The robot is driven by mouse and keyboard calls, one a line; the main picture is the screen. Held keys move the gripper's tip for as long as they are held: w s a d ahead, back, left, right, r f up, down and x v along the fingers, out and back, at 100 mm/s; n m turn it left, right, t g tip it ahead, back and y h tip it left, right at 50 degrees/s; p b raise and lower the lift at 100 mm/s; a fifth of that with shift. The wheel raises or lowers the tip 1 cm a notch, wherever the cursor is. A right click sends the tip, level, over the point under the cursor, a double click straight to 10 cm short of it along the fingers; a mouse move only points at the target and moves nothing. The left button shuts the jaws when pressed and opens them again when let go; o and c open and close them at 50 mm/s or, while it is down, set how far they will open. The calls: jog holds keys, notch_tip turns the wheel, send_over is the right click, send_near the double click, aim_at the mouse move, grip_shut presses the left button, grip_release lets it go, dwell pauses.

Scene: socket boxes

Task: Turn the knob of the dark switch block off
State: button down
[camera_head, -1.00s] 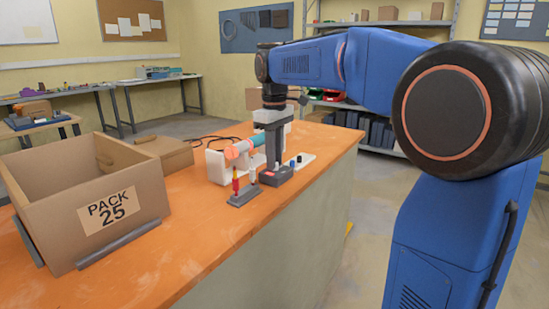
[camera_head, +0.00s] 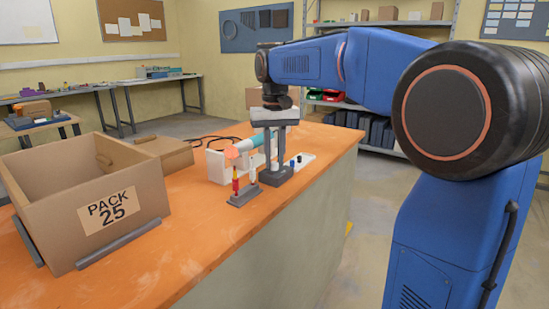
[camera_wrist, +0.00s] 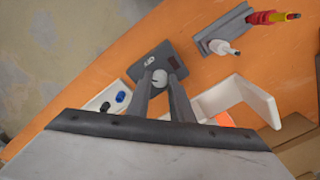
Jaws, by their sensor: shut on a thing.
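The dark switch block (camera_head: 271,181) stands on the orange bench, below my gripper (camera_head: 275,168). In the wrist view the block (camera_wrist: 139,66) has a pale round knob (camera_wrist: 159,76) on top, with white marking and a dark red window (camera_wrist: 173,63) beside it. My gripper (camera_wrist: 159,82) points down, its two grey fingers shut on the knob, one on either side. The fingers cover part of the block's top.
A grey stand (camera_head: 244,194) with a red and a white tool is close by. A white holder (camera_head: 216,166) with a teal and orange cylinder and a white strip (camera_head: 304,159) with blue and black pegs flank the block. An open carton (camera_head: 110,208) stands left.

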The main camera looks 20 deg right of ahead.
aim_at(275, 162)
jog(key=m, duration=0.4)
jog(key=shift+m, duration=2.5)
jog(key=c, duration=1.6)
grip_release()
jog(key=shift+o, duration=0.2)
jog(key=shift+r, duration=0.15)
notch_tip(275, 162, up, 17)
